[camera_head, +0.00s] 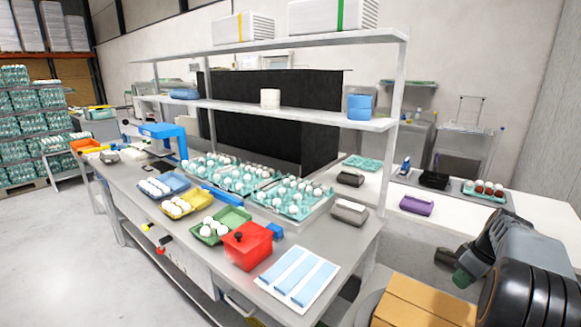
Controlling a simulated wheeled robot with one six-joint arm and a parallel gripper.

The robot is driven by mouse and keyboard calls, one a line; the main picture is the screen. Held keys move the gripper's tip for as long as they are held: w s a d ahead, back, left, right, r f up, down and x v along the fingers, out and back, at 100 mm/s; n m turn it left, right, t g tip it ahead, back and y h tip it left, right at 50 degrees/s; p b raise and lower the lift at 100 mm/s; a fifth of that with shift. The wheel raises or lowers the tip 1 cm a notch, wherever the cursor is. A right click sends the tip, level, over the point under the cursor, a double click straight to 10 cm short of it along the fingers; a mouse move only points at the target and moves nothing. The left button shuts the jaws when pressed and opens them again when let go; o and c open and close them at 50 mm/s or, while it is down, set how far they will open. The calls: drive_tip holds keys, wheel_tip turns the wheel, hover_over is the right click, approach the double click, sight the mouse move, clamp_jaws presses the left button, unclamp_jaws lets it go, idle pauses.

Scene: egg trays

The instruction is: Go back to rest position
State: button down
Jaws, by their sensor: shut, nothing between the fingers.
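Parts of my arm show at the right edge, dark grey and black, bent beside the white table. The end of my arm with the gripper cannot be made out in this view, so the fingers are not seen. On the grey workbench (342,245) to the left of my arm are large teal egg trays (253,181) with white eggs. Small cartons stand in front of them: a blue one (178,182), a yellow one (171,212) and an open green one (233,214) with a few eggs.
A red box (247,248) and a sheet with light blue strips (297,277) lie near the bench's front end. A shelf (300,112) rises over the bench. A cardboard box (425,303) is close to my arm. A purple carton (416,206) sits on the white table.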

drive_tip(key=s+a+m, duration=0.1)
drive_tip(key=s+a, duration=0.3)
drive_tip(key=a, duration=0.6)
drive_tip(key=s+a+r+m+t+h+p, duration=0.1)
drive_tip(key=s+a, duration=0.3)
drive_tip(key=a, duration=0.6)
drive_tip(key=s+a+m+h, duration=0.1)
drive_tip(key=s+a, duration=0.4)
drive_tip(key=a, duration=0.5)
drive_tip(key=shift+r+m+t, duration=0.2)
drive_tip(key=shift+m+t, duration=0.2)
drive_tip(key=shift+m, duration=0.4)
